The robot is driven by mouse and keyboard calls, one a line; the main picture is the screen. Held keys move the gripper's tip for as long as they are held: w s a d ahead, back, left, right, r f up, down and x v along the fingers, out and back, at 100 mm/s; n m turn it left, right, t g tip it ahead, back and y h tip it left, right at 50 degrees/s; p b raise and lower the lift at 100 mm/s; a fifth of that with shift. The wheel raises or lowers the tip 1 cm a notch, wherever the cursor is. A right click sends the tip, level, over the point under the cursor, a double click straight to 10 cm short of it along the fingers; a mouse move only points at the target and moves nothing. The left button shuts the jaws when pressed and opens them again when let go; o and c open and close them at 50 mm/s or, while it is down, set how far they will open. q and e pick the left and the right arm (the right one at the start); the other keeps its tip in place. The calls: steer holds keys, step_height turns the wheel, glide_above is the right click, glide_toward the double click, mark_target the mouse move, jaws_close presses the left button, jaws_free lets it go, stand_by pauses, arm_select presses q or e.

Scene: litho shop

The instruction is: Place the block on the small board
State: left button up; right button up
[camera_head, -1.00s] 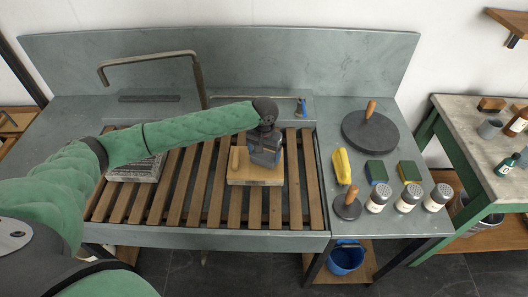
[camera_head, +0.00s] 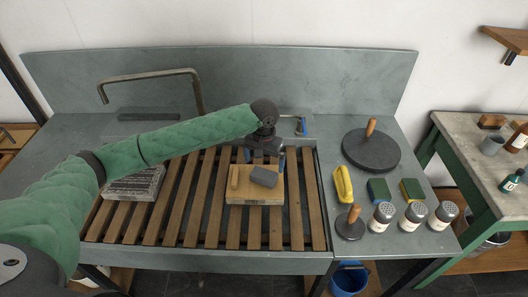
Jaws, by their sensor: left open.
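The board rests on the slatted wooden rack (camera_head: 208,220) over the sink. My left gripper (camera_head: 264,156) is open just behind and above the block, with its fingers pointing down near the board's far edge. It appears apart from the block. My right gripper does not show.
A round dark disc with a wooden handle (camera_head: 371,150), a yellow item (camera_head: 344,184), two sponges (camera_head: 378,190) and several shakers (camera_head: 381,216) stand on the right counter. A stone slab (camera_head: 134,184) lies left on the rack. A tap (camera_head: 150,77) arches behind.

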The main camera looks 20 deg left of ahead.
mark_target(264, 174)
arm_select(q)
step_height(264, 174, up, 7)
steer(key=b, duration=0.2)
steer(key=shift+f, duration=0.2)
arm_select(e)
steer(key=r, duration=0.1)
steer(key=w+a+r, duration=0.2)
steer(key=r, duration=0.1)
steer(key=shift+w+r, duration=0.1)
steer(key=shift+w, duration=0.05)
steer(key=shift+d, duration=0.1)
